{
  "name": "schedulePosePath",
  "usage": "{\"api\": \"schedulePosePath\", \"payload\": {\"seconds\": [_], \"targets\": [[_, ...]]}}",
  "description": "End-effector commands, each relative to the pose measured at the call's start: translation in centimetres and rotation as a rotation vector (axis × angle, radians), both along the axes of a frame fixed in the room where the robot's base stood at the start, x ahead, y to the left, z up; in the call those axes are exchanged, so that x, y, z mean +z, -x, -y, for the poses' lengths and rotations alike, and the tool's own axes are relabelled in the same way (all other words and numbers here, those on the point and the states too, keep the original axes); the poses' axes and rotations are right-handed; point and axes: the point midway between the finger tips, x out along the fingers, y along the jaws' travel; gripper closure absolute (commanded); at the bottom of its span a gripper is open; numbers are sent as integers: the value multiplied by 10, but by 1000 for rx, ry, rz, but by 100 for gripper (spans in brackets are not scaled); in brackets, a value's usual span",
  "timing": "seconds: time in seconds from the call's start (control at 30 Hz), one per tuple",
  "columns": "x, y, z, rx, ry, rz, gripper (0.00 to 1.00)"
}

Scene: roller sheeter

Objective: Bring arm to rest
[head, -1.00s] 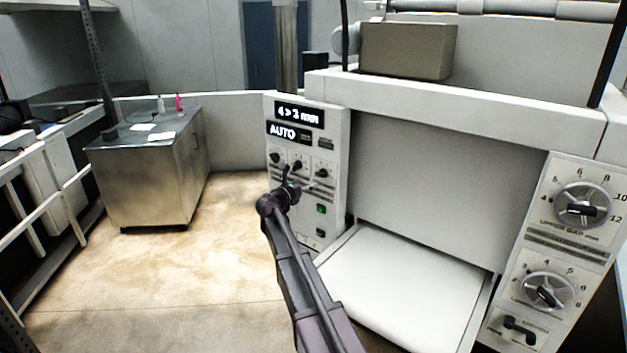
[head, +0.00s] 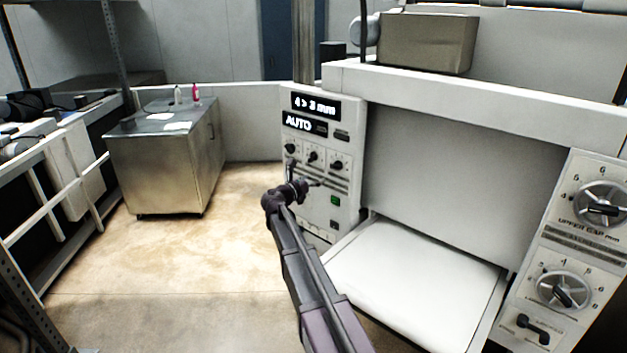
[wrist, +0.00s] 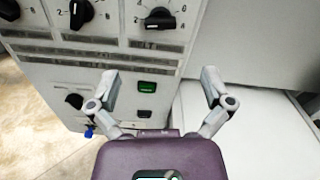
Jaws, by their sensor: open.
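My gripper (wrist: 160,90) is open and empty in the wrist view, its two fingers spread in front of the sheeter's control panel. In the head view my arm reaches up from the bottom, with its wrist end in front of the left control panel (head: 322,150). The gripper's fingers are hard to make out there. The panel display (head: 315,106) reads "4 > 3 mm" with "AUTO" below it. I cannot tell whether the gripper touches anything.
The sheeter's white bed (head: 415,280) lies right of my arm. The right panel (head: 575,250) carries two large dials and a lever. A steel cabinet (head: 165,165) with bottles stands at the left, beyond open floor (head: 190,260). White railings (head: 50,210) line the far left.

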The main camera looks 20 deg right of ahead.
Motion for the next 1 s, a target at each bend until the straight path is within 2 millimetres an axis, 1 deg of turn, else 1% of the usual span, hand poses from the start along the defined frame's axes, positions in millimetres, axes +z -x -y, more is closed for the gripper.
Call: {"api": "schedulePosePath", "payload": {"seconds": [0.27,0.37,0.47,0.57,0.77,0.87,1.0], "targets": [[-1,1,0,-2,-5,3,0],[-5,7,1,-8,-39,24,0],[-14,20,1,-27,-111,71,0],[-30,39,1,-59,-228,145,0],[-74,93,-5,-191,-553,357,0],[-98,122,-13,-286,-725,470,0],[-130,163,-29,-448,-945,620,0]]}}
